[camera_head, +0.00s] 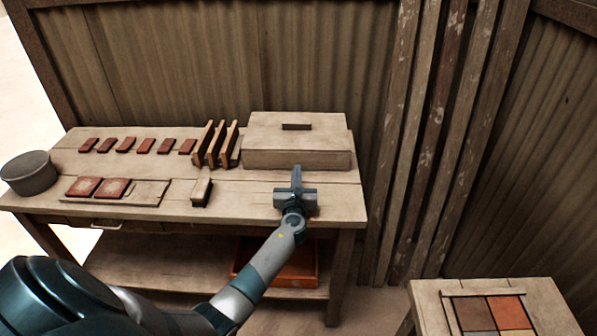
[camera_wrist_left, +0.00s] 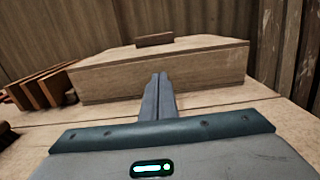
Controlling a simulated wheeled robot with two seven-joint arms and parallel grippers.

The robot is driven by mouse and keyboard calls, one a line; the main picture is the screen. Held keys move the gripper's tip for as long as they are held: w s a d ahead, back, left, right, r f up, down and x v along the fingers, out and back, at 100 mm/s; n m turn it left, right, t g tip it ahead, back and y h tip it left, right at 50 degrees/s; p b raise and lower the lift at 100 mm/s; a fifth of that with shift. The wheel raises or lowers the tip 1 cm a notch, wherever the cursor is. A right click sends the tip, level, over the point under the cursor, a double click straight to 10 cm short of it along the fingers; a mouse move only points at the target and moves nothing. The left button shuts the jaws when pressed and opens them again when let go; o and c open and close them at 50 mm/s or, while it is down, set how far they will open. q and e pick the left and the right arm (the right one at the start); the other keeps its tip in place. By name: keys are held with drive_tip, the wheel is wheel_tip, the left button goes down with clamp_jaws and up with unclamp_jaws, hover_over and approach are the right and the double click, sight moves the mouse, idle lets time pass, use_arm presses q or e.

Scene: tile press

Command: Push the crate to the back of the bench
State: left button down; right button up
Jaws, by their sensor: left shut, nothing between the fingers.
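The crate is a closed wooden box (camera_head: 297,159) with a small dark handle on its lid, on the right part of the bench (camera_head: 250,205) toward the back. It also shows in the left wrist view (camera_wrist_left: 210,70), its front face across the picture. My left gripper (camera_head: 296,170) is shut and empty in front of that face; its fingertips (camera_wrist_left: 161,76) overlap the lower front in the wrist view. I cannot tell whether they touch it. My right gripper is not in view.
Upright wooden slats (camera_head: 215,145) stand just left of the crate. A row of red tiles, a grey bowl (camera_head: 30,172), a tile board (camera_head: 115,191) and a brush-like block (camera_head: 202,191) lie further left. An orange bin (camera_head: 300,265) sits on the lower shelf. A corrugated wall stands behind.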

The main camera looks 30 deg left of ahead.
use_arm(q)
drive_tip(key=shift+f+v, duration=0.2)
drive_tip(key=shift+v, duration=0.75)
drive_tip(key=v, duration=0.5)
drive_tip(key=shift+s+d, duration=0.25)
drive_tip(key=shift+s, duration=0.1)
drive_tip(key=shift+s+d+r, duration=0.15)
drive_tip(key=shift+s+d, duration=0.15)
drive_tip(key=shift+s, duration=0.25)
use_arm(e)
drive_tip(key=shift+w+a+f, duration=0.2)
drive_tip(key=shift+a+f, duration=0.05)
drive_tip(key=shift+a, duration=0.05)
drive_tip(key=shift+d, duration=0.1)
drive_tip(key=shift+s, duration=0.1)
